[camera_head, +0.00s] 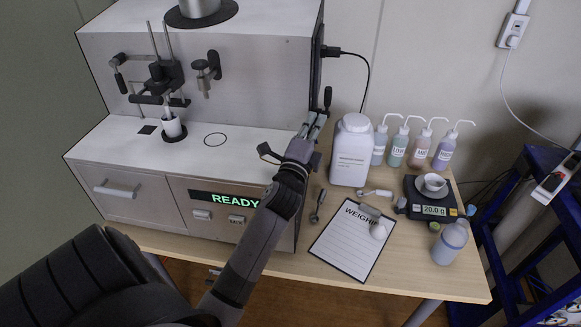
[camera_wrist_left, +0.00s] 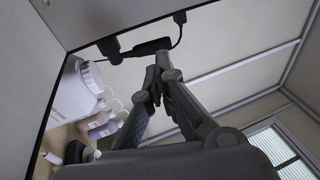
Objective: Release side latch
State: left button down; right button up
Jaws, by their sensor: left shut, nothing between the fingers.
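The soil analyser (camera_head: 255,60) is a large pale cabinet on the left of the table, with a lit READY display. A black side latch handle (camera_head: 327,97) stands out from its right side, near the back. My left gripper (camera_head: 318,118) is at that side, with its fingertips just below the handle. In the left wrist view my left gripper (camera_wrist_left: 158,68) is shut and empty, its tips close under the black handle (camera_wrist_left: 150,46). I cannot tell whether they touch it. My right gripper is not in view.
A large white jar (camera_head: 352,150) stands right beside my left gripper. Several wash bottles (camera_head: 417,145), a scale (camera_head: 430,200) and a clipboard (camera_head: 345,243) are further right. A black plug and cable (camera_head: 345,52) leave the analyser above the handle.

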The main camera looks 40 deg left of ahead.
pick_arm(q)
jog(key=r+b+v, duration=0.1)
jog(key=b+v, duration=0.3)
jog(key=v, duration=1.2)
jog(key=shift+s, duration=0.35)
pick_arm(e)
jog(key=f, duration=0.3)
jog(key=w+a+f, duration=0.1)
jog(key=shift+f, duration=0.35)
pick_arm(q)
jog(key=shift+r, duration=0.1)
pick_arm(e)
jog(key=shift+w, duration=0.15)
